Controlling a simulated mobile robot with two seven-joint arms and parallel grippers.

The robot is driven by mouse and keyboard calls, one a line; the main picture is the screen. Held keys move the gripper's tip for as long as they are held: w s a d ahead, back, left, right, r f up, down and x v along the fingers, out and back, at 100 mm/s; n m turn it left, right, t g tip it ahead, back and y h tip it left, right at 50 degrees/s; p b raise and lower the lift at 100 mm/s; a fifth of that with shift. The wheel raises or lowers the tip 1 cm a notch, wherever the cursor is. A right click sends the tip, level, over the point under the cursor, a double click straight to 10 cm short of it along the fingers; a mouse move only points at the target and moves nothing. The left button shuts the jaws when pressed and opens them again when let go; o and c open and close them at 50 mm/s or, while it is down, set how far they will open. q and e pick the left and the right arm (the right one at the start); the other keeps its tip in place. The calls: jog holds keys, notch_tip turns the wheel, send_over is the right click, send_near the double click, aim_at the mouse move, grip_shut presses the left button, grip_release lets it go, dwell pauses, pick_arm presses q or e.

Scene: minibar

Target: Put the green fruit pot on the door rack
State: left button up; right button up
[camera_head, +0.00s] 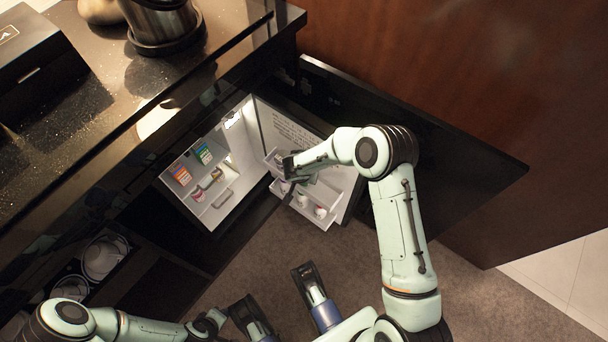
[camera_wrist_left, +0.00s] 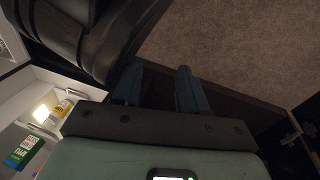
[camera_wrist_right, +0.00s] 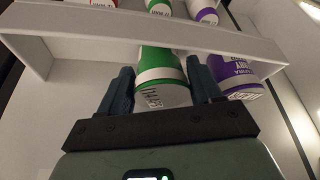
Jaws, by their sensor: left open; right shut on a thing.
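The green fruit pot (camera_wrist_right: 161,75), white with a green band, is between the fingers of my right gripper (camera_wrist_right: 161,82) in the right wrist view. The gripper is shut on it. In the head view my right gripper (camera_head: 291,165) is at the upper door rack (camera_head: 335,181) of the open minibar, and the arm hides part of the rack. A purple-banded pot (camera_wrist_right: 232,75) is close beside the green one, right of it in the right wrist view. My left gripper (camera_wrist_left: 158,80) is open and empty, low and away from the minibar door.
The lower door rack (camera_head: 312,217) holds several small pots. A white rack rail (camera_wrist_right: 90,27) crosses the right wrist view close to the held pot. Coloured cartons (camera_head: 203,153) stand inside the minibar. The dark counter edge (camera_head: 150,130) is at left; carpet lies below the door.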

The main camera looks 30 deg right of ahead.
jog(key=o, duration=0.9)
